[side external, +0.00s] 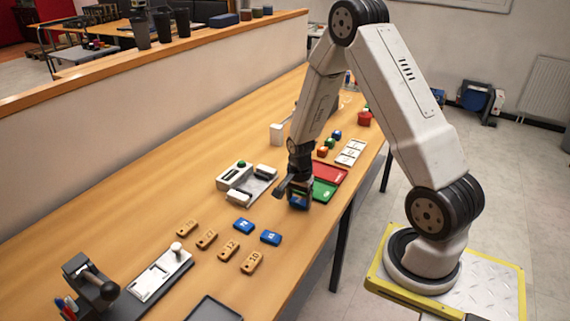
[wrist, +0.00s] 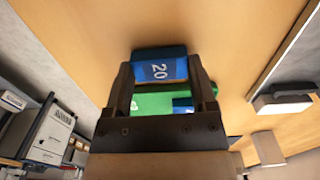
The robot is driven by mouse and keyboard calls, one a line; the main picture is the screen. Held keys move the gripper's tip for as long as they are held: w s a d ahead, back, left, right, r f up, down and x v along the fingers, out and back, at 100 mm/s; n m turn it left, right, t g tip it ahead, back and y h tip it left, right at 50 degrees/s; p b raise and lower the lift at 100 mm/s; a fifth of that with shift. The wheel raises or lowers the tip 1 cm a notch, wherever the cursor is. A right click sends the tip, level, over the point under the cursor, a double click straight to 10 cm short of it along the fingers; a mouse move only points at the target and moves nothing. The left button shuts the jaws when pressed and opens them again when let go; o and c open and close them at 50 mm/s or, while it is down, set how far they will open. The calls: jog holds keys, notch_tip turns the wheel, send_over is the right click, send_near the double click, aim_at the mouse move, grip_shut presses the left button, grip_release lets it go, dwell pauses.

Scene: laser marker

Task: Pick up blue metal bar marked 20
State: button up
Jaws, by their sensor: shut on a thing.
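The blue metal bar marked 20 (wrist: 160,70) is between the two fingers of my gripper (wrist: 161,79) in the wrist view, with its white number facing the camera. My gripper (side external: 299,194) is shut on it. In the side view the held blue bar (side external: 298,203) is at the left end of the green tray (side external: 325,190), partly hidden by the fingers. I cannot tell how far above the tray it is. The green tray (wrist: 150,104) also shows behind the fingers in the wrist view, with another blue piece (wrist: 182,104) over it.
Two blue bars (side external: 243,226) (side external: 270,238) and several tan bars (side external: 229,250) lie on the wooden table. A grey-white fixture (side external: 238,197) stands left of my gripper. A red tray (side external: 331,171) is behind the green one. A low wall (side external: 200,66) runs along the far edge.

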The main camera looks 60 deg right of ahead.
aim_at(298, 200)
notch_tip(298, 200, up, 9)
jog(key=shift+r, duration=0.15)
dwell(0.5)
jog(key=shift+w, duration=0.2)
dwell(0.4)
